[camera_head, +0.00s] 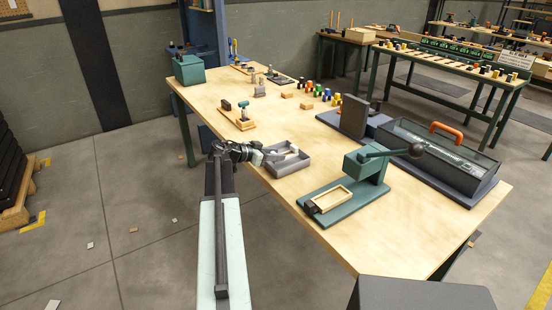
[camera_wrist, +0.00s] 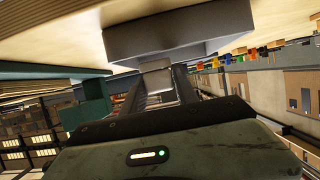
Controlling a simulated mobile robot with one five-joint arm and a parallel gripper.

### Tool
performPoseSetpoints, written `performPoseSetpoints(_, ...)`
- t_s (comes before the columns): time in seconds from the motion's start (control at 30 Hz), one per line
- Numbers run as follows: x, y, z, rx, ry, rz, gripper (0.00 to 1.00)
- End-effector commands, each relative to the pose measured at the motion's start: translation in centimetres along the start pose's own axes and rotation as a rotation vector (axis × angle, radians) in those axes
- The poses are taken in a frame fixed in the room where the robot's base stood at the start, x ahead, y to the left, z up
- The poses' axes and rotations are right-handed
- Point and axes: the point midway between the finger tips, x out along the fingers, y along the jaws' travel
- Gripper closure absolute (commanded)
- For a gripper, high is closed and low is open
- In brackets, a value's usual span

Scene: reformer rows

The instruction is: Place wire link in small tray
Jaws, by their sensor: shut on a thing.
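A small grey tray (camera_head: 289,171) stands at the near left edge of the table, with a pale piece (camera_head: 293,149) at its far side. My gripper (camera_head: 266,155) is at the tray's left side. In the wrist view, my gripper's fingers (camera_wrist: 160,88) are shut on a small light grey piece (camera_wrist: 156,66), which I take to be the wire link. Its full shape is hidden. The dark grey side of a box, seemingly the tray (camera_wrist: 178,36), lies just beyond it. Whether the held piece touches the tray I cannot tell.
A green lever press (camera_head: 365,165) with a shallow wooden-rimmed tray (camera_head: 332,200) stands to the right. A wooden block with a teal-topped tool (camera_head: 242,115) stands behind. Coloured pieces (camera_head: 325,93) line the far side. The table front (camera_head: 400,245) is bare.

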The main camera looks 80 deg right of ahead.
Motion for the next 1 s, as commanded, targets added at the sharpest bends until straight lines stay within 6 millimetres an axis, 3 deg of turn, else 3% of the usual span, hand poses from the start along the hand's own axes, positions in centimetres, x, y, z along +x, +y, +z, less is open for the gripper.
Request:
performPoseSetpoints(0.1, 1.0, -1.9, -0.2, 0.001, 0.000, 0.002, 1.00)
performPoseSetpoints(0.43, 1.7, -3.3, -0.3, 0.001, 0.000, 0.003, 1.00)
performPoseSetpoints(0.63, 3.1, -3.1, 3.3, 0.001, 0.000, 0.004, 1.00)
performPoseSetpoints(1.0, 3.2, -3.0, 3.3, 0.002, 0.000, 0.004, 1.00)
